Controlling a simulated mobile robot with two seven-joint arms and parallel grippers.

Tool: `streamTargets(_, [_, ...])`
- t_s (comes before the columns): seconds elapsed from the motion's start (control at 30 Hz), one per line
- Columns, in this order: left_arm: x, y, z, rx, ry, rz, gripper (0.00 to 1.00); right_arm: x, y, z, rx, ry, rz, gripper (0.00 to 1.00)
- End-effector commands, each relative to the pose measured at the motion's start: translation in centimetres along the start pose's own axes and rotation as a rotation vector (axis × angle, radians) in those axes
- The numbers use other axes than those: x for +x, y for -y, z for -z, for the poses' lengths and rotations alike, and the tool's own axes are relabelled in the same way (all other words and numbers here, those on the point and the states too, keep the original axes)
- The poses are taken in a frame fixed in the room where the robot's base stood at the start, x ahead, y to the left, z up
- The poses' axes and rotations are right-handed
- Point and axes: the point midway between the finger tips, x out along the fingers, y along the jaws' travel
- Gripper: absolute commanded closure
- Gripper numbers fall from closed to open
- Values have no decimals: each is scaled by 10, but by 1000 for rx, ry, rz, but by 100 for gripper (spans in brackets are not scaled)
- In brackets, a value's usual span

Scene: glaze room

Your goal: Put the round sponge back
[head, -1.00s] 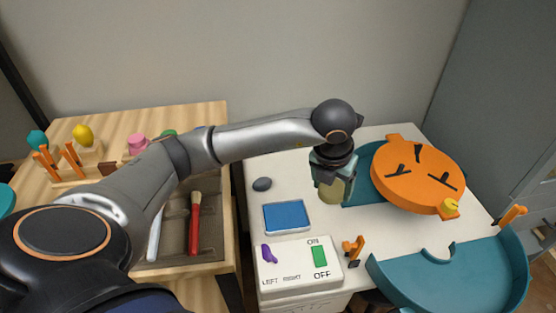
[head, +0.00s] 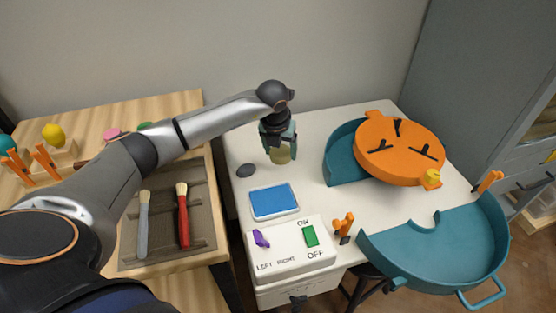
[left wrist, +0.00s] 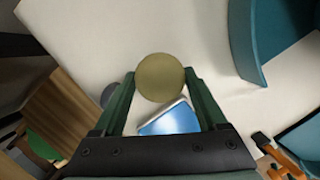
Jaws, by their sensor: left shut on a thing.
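The round sponge (head: 281,155) is a pale olive-yellow disc or short cylinder. It also shows in the left wrist view as a round olive face (left wrist: 160,77) between the fingers. My left gripper (head: 279,150) is shut on it and holds it over the white table, behind the blue pad. In the left wrist view the green fingers of my left gripper (left wrist: 158,90) lie on either side of the sponge. Whether the sponge touches the table cannot be told. My right gripper is not in view.
A blue pad in a white tray (head: 274,201) and a dark oval object (head: 246,170) are close by. An orange wheel head (head: 400,150) with teal splash-pan halves (head: 440,250) stands right. A switch box (head: 291,250) is in front. A wooden table (head: 150,110) holds brushes, left.

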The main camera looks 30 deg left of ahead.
Motion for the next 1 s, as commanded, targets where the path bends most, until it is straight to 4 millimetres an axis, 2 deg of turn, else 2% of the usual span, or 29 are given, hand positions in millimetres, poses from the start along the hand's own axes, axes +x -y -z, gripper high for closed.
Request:
streamTargets(0.03, [8, -3, -2, -2, -2, 0, 70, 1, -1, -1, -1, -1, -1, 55])
streamTargets(0.3, [26, -11, -6, 0, -1, 0, 70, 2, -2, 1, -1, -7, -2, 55])
streamTargets(0.5, [51, -10, 1, 0, -1, 1, 70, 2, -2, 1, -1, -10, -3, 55])
streamTargets(0.87, [55, -10, 2, 0, 0, 1, 70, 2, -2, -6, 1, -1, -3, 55])
streamTargets(0.9, [54, -10, 2, 0, 1, 1, 22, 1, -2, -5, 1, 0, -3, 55])
streamTargets(1.0, [54, -10, 2, 0, 0, 1, 11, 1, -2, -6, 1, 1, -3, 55])
